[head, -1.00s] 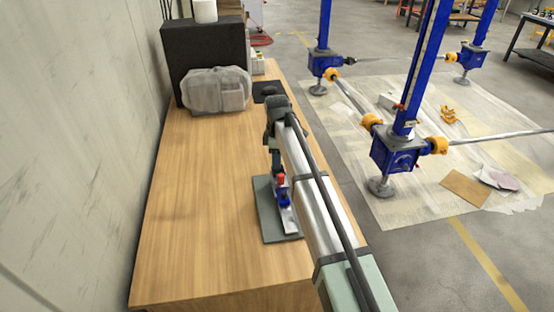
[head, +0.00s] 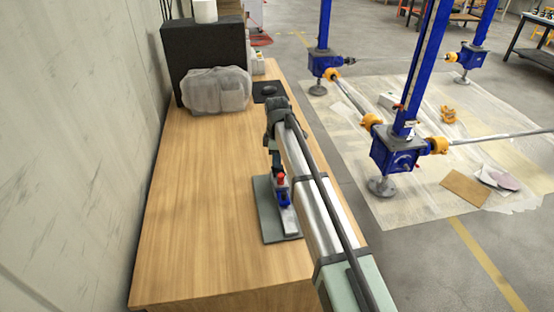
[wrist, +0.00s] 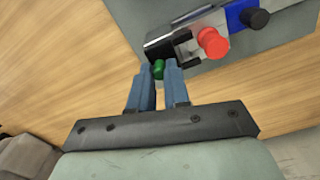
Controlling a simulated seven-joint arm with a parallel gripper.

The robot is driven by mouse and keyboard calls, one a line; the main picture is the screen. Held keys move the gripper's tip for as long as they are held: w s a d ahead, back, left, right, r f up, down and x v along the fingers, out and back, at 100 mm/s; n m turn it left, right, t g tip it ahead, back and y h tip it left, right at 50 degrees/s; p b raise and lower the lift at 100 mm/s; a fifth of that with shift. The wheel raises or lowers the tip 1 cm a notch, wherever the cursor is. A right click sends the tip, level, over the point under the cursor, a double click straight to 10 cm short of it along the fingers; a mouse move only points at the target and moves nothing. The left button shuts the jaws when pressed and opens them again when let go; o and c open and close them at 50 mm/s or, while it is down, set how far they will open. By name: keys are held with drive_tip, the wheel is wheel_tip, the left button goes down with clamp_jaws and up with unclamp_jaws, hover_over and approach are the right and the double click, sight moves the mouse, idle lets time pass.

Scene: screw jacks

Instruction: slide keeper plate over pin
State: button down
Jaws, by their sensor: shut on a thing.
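A grey base plate (head: 264,205) lies on the wooden bench and carries a small metal fixture (wrist: 195,25). On the fixture are a red knob (wrist: 213,42), also visible in the head view (head: 281,180), and a blue block (wrist: 238,16) with a black knob (wrist: 256,18). My gripper (wrist: 159,70) is at the fixture's end, its two fingers closed around a small green knob (wrist: 158,69). A dark slotted end piece (wrist: 160,48) lies just beyond the fingertips. I cannot clearly tell the keeper plate from the pin. My arm hides part of the fixture in the head view.
The wooden bench (head: 195,200) is mostly clear to the left of the base plate. A wrapped grey bundle (head: 216,90) and a black box (head: 205,52) stand at its far end. Blue screw jacks (head: 395,150) stand on the floor sheet to the right.

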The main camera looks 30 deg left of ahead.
drive_tip(key=shift+s+d, duration=1.05)
drive_tip(key=c, duration=1.1)
unclamp_jaws()
